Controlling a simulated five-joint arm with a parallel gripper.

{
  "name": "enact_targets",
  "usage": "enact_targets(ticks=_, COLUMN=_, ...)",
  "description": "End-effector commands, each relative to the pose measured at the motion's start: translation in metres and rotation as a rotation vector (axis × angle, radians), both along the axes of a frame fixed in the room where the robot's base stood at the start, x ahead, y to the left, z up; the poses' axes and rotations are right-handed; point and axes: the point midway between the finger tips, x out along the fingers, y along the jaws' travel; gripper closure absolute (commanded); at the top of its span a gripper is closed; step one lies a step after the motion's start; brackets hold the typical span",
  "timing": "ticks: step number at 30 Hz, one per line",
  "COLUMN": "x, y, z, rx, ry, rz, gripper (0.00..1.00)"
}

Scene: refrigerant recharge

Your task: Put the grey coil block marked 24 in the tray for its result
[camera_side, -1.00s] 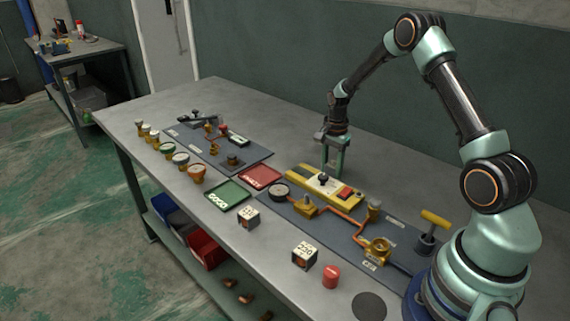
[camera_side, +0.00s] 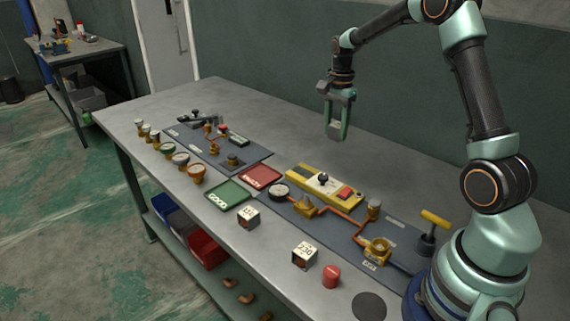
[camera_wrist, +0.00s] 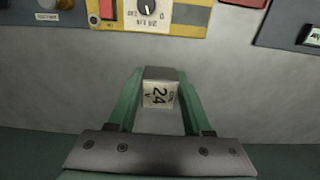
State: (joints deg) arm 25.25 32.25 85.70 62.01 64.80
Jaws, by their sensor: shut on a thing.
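The grey coil block marked 24 (camera_wrist: 159,92) is between the fingers of my gripper (camera_wrist: 160,88) in the wrist view, its white label facing the camera. In the side view my gripper (camera_side: 338,134) points down, shut on the block, high above the bench behind the yellow meter (camera_side: 312,184). The green tray (camera_side: 228,195) and the red tray (camera_side: 261,177) lie side by side on the bench, left of the meter. Both look empty. The red tray's edge also shows at the top of the wrist view (camera_wrist: 245,2).
Two other labelled blocks stand near the front edge, one by the green tray (camera_side: 248,217) and one further right (camera_side: 305,254). A red cylinder (camera_side: 331,276) is beside the latter. A dark board with brass fittings and pipes (camera_side: 345,232) lies before my base. The bench's back strip is clear.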

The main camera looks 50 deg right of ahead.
Motion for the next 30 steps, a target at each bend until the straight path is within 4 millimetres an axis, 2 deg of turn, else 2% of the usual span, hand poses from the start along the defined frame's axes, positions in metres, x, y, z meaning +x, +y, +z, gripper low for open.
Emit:
enact_targets(ticks=1, x=0.001, y=-0.001, z=0.015, rx=-0.003, ry=-0.006, rz=0.000, gripper=1.00)
enact_targets(ticks=6, x=0.000, y=0.000, z=0.047, rx=-0.001, ry=-0.003, rz=0.000, gripper=1.00)
enact_targets(ticks=12, x=0.003, y=0.002, z=0.068, rx=-0.001, ry=-0.002, rz=0.014, gripper=1.00)
enact_targets(ticks=17, x=0.024, y=0.020, z=0.074, rx=0.000, ry=-0.001, rz=0.154, gripper=1.00)
enact_targets(ticks=20, x=0.049, y=0.045, z=0.076, rx=0.000, ry=0.000, rz=0.329, gripper=1.00)
enact_targets(ticks=23, x=0.076, y=0.079, z=0.078, rx=0.000, ry=0.000, rz=0.545, gripper=1.00)
enact_targets(ticks=27, x=0.106, y=0.131, z=0.079, rx=-0.001, ry=0.000, rz=0.850, gripper=1.00)
enact_targets(ticks=30, x=0.120, y=0.171, z=0.079, rx=0.000, ry=0.001, rz=1.060, gripper=1.00)
